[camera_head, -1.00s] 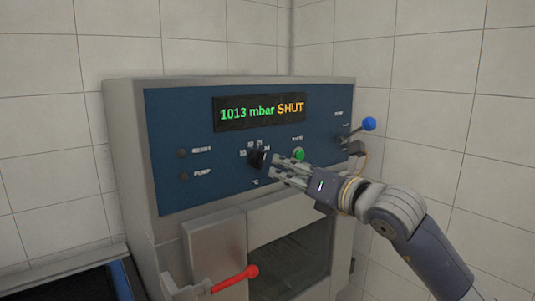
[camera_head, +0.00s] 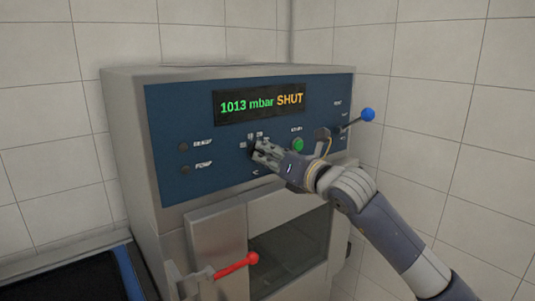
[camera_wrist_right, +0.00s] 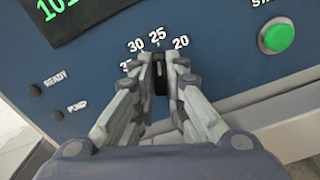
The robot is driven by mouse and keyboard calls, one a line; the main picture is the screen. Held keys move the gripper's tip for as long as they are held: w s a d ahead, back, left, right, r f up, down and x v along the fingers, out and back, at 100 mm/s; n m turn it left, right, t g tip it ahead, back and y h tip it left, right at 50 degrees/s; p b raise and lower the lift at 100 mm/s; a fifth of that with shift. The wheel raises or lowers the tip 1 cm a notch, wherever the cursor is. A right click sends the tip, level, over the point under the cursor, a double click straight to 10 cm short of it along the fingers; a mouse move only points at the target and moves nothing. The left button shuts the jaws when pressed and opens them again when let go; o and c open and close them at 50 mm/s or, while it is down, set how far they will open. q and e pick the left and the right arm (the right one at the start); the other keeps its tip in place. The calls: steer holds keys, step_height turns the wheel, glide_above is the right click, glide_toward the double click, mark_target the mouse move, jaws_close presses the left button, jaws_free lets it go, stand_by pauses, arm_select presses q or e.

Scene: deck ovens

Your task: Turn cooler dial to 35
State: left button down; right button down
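The cooler dial is a small black knob (camera_head: 250,149) on the blue oven panel, below the display. In the right wrist view the dial (camera_wrist_right: 160,75) stands upright under the number 25. 30 is to its left, 20 to its right, and another number is partly hidden by the left finger. My right gripper (camera_head: 258,151) has one finger on each side of the dial; it also shows in the wrist view (camera_wrist_right: 161,80). The fingertips look closed on the knob, with no clear gap. My left gripper is not in view.
A green button (camera_head: 297,145) is right of the dial, close above my gripper. A blue-knobbed lever (camera_head: 367,115) is at the panel's right end. A red-knobbed door handle (camera_head: 251,258) sticks out below. The display (camera_head: 260,106) reads 1013 mbar SHUT.

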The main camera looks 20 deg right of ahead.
steer(key=shift+f+n+b, duration=0.15)
steer(key=shift+n+b, duration=0.15)
steer(key=shift+b, duration=0.3)
steer(key=n+b, duration=0.6)
steer(key=b, duration=0.2)
steer(key=shift+a, duration=0.1)
steer(key=shift+s+a+n+b, duration=0.1)
steer(key=shift+n+b, duration=1.35)
steer(key=shift+n, duration=0.85)
steer(key=shift+a+n+b, duration=0.1)
steer(key=shift+n+b, duration=1.35)
steer(key=shift+n, duration=0.85)
steer(key=c, duration=1.6)
jaws_free()
